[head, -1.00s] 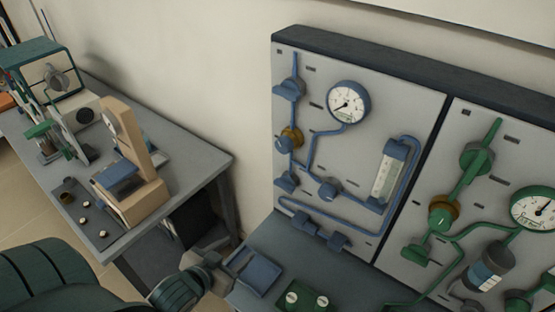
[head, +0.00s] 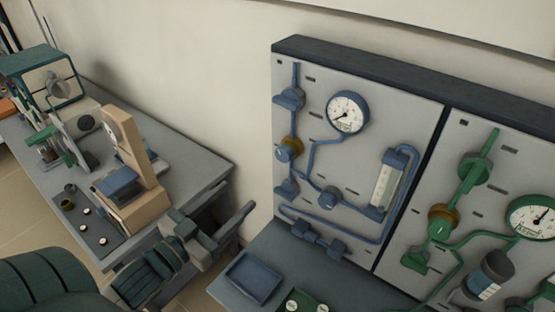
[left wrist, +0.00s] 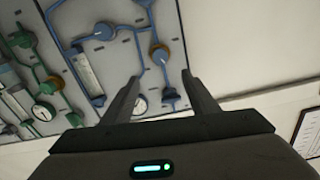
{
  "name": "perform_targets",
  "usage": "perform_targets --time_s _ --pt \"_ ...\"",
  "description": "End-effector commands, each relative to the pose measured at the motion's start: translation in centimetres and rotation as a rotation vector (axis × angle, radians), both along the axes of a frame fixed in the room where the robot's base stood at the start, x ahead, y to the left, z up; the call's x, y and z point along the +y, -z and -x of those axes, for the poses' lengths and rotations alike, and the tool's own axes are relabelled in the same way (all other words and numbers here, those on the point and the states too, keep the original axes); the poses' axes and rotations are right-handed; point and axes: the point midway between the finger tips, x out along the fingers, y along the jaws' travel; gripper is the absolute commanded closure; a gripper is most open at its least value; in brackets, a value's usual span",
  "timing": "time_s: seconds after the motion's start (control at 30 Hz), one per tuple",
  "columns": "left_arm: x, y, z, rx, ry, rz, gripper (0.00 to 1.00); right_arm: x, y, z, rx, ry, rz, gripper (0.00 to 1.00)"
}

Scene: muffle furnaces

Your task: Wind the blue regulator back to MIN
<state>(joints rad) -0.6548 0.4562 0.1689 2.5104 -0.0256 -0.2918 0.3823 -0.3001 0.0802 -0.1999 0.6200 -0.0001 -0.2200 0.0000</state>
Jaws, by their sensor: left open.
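The blue regulator (head: 290,150) is a blue knob with a brass-coloured collar on the left pipe of the grey wall panel (head: 350,85), below and left of the blue-rimmed gauge (head: 347,113). In the left wrist view the regulator (left wrist: 159,53) shows beyond the jaws, and the gauge (left wrist: 139,105) shows between the fingers. I cannot read its knob marks. My left gripper (head: 210,210) is open and empty. It is left of the panel and lower in the head view, apart from the regulator. My right gripper is out of view.
Other blue valves (head: 329,197) and a flowmeter (head: 384,186) crowd the same panel. A green-piped panel (head: 490,130) adjoins it on the right. A blue tray (head: 254,278) lies on the bench below. A side table (head: 195,165) with equipment stands left. The wall between is bare.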

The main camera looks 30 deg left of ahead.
Motion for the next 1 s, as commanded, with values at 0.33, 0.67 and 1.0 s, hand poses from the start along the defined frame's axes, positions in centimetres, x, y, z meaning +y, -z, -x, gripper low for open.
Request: perform_targets --time_s 0.33,0.67,1.0 --pt "-0.3 0.2 -2.2 -0.003 0.001 -0.001 0.46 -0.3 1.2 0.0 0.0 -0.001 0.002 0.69" --pt "-0.8 0.2 -5.6 -0.003 0.001 -0.002 0.46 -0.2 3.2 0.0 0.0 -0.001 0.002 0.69" --pt "-1.3 0.3 -8.9 -0.003 0.001 -0.001 0.46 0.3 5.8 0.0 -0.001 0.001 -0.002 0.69"
